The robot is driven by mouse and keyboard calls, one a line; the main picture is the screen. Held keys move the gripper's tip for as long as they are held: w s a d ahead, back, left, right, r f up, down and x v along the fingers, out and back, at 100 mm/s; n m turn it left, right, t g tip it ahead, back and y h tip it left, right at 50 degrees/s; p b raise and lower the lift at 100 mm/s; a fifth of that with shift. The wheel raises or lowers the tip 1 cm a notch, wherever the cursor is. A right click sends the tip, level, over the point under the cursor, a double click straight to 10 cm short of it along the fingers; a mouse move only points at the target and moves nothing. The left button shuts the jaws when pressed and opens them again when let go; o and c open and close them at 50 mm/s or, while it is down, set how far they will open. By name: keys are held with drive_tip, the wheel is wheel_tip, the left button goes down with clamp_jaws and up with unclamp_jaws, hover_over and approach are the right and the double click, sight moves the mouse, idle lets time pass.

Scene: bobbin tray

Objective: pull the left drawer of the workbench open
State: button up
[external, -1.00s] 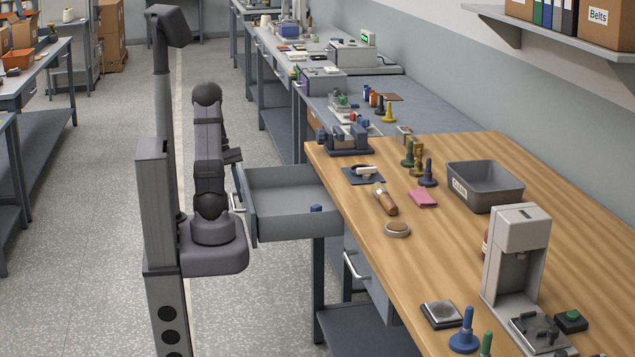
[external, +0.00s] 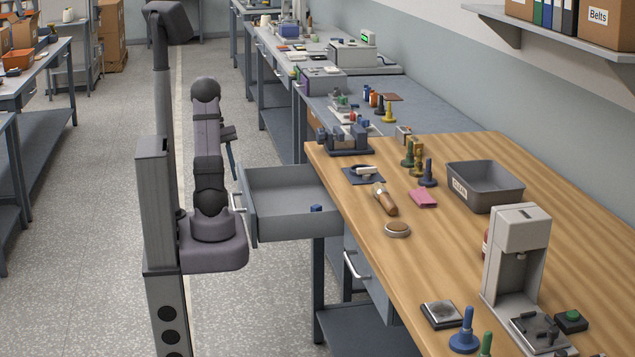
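The left drawer (external: 292,187) of the workbench is pulled well out from under the far end of the wooden top. Its inside shows, with a small blue object (external: 316,208) on its floor. Its bar handle (external: 238,203) is on the front panel, facing my arm. My gripper (external: 232,162) hangs just beyond the drawer's far front corner, above handle height, and looks apart from the handle. It is small and partly behind my arm, so I cannot tell if its fingers are open or shut.
A second drawer with a handle (external: 355,265) is closed nearer the camera. The benchtop (external: 430,240) holds a grey bin (external: 485,185), a brush (external: 386,199), several spools and a press (external: 515,260). Floor is clear left of my column.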

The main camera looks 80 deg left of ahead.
wheel_tip(320, 180, up, 6)
drive_tip(key=d+h+p, duration=0.2)
drive_tip(key=h+p, duration=0.1)
drive_tip(key=p, duration=1.1)
drive_tip(key=y, duration=0.3)
approach(232, 198)
drive_tip(key=shift+p+x, duration=0.5)
drive_tip(key=shift+x, duration=3.3)
drive_tip(key=shift+d, duration=0.15)
clamp_jaws()
